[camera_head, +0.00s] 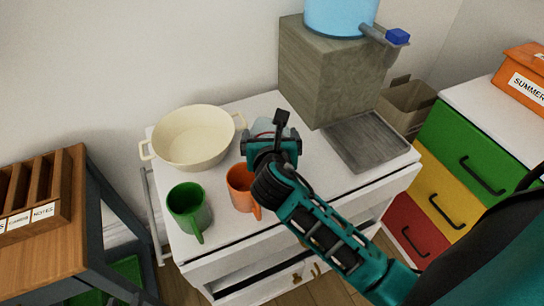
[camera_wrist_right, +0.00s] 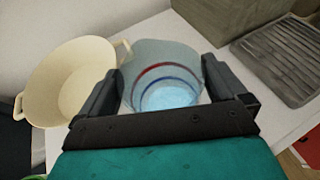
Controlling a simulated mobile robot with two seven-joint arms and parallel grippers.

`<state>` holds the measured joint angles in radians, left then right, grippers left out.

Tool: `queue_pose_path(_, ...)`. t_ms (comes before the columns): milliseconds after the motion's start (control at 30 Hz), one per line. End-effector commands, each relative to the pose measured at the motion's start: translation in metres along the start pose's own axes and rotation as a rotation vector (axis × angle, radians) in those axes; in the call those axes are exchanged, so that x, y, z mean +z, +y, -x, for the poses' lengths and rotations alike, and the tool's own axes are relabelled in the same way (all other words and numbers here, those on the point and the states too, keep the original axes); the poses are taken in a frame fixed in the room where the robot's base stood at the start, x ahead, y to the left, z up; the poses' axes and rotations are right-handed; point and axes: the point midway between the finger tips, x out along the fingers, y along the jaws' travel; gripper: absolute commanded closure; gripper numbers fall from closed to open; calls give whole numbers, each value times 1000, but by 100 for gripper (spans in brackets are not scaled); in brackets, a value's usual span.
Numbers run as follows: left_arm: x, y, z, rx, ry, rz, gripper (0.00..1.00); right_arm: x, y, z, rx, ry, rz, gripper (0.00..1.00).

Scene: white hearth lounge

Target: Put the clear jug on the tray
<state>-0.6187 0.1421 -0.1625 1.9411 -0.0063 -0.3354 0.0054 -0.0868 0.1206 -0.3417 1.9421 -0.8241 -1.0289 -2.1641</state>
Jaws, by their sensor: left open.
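The clear jug (camera_wrist_right: 165,60), with a red and a blue ring and a bluish bottom, is between the fingers of my right gripper (camera_wrist_right: 165,95). Both fingers lie against its sides. In the head view, my right gripper (camera_head: 272,138) hides most of the jug over the white cart top; whether the jug touches the surface is unclear. The grey ribbed tray (camera_head: 368,141) lies to the right on the cart, in front of the stone-like block; it also shows in the wrist view (camera_wrist_right: 285,60). It is empty. My left gripper is not in view.
A cream pot (camera_head: 194,138) stands left of the jug. A green mug (camera_head: 188,208) and an orange mug (camera_head: 241,188) stand near the front. A grey block (camera_head: 325,80) bears a blue dispenser (camera_head: 340,14), whose tap overhangs the tray's back side.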

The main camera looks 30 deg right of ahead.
Motion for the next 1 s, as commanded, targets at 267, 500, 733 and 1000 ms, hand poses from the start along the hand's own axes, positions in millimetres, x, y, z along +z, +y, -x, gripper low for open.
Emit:
queue_pose_path(267,5,1,2,1,-10,2,57,0,0,0,0,0,0,29)
queue_pose_path(500,5,1,2,1,-11,2,57,0,0,0,0,0,0,52)
queue_pose_path(733,5,1,2,1,-12,2,57,1,0,0,0,-3,0,72)
queue_pose_path(1000,5,1,2,1,-11,1,57,3,0,0,0,-3,0,81)
